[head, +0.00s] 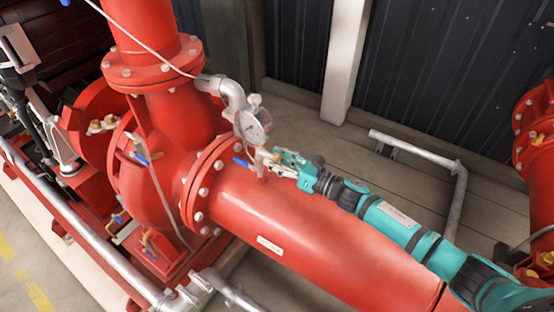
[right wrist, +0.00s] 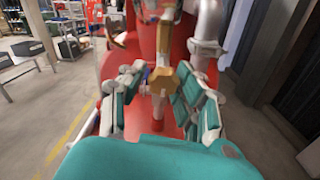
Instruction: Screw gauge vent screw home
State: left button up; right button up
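The pressure gauge (head: 253,125), with a round white dial, stands on a short fitting on top of the red pipe. In the right wrist view a brass fitting (right wrist: 162,78) with a hexagonal part rises at the middle. I cannot tell for sure which small part is the vent screw. My right gripper (head: 270,158) is just below and right of the gauge, close to its fitting. In the right wrist view its teal fingers (right wrist: 160,98) are spread on both sides of the brass fitting, with visible gaps. My left gripper is not in view.
The large red pipe (head: 300,226) runs below my right arm, with a bolted flange (head: 203,190) on its left. A grey pipe elbow (head: 232,92) and a blue-handled valve (head: 243,162) are close to the gauge. A grey rail (head: 415,148) stands behind my arm.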

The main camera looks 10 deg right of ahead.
grip_shut()
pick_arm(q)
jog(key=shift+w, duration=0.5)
